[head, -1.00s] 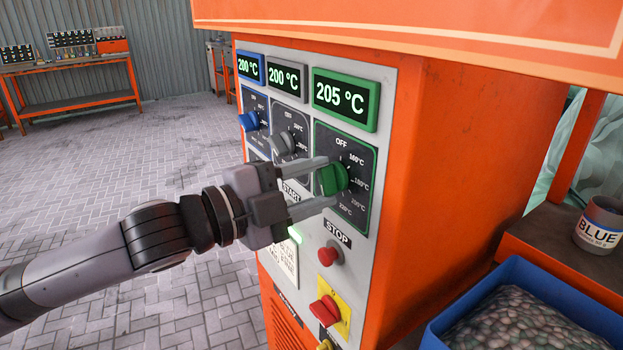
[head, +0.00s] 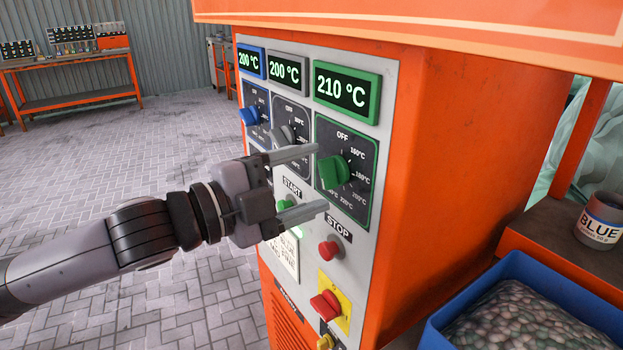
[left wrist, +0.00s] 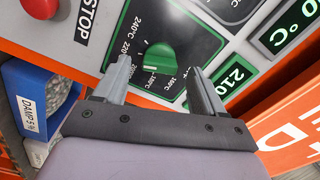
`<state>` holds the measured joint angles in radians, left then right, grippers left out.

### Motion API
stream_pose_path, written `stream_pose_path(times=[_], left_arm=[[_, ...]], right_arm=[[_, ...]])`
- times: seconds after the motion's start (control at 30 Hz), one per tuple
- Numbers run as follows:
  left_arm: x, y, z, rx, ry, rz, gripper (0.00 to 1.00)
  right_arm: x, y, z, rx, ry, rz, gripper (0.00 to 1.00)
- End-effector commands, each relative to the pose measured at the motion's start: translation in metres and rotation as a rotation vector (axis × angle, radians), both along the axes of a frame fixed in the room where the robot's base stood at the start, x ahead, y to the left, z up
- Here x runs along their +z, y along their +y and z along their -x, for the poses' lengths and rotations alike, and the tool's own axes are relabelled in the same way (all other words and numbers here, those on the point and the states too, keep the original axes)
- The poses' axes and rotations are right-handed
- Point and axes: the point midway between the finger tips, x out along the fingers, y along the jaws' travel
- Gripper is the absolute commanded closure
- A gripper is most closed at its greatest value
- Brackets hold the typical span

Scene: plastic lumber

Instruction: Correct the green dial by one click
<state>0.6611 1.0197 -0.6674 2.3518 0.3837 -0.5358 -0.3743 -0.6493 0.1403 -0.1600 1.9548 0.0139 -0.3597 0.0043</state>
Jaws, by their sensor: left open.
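The green dial (head: 333,172) sits on the control panel under a green-framed display (head: 346,95) that reads 210 °C. In the left wrist view the green dial (left wrist: 160,59) lies ahead of the fingertips, between their lines. My left gripper (head: 306,182) is open, its two fingers spread above and below the dial in the head view. The fingers appear clear of the dial, and nothing is held. In the left wrist view the open left gripper (left wrist: 162,78) shows both fingers. My right gripper is not in view.
A blue dial (head: 249,117) and a grey dial (head: 282,137) are left of the green one; their displays read 200 °C. Below are a green start button (head: 291,203), a red stop button (head: 329,250) and a red switch (head: 325,306). A blue bin (head: 540,310) stands right.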

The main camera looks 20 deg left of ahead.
Motion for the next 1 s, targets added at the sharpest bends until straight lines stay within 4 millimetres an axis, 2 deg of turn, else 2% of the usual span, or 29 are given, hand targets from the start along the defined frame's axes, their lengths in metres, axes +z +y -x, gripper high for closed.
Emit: stream_pose_path(times=[0.27, 0.43, 0.67, 1.0], left_arm=[[-0.003, 0.021, 0.028, -0.001, 0.001, -0.005, 0.3], [-0.002, 0.03, 0.038, 0.002, 0.001, -0.001, 0.3], [-0.001, 0.034, 0.045, -0.002, 0.001, -0.002, 0.3], [0.0, 0.034, 0.046, -0.002, 0.0, 0.0, 0.3]], right_arm=[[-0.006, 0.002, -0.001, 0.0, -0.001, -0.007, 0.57], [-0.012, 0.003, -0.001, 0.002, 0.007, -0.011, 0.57], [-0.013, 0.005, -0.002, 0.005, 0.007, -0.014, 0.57], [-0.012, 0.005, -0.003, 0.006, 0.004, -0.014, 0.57]])
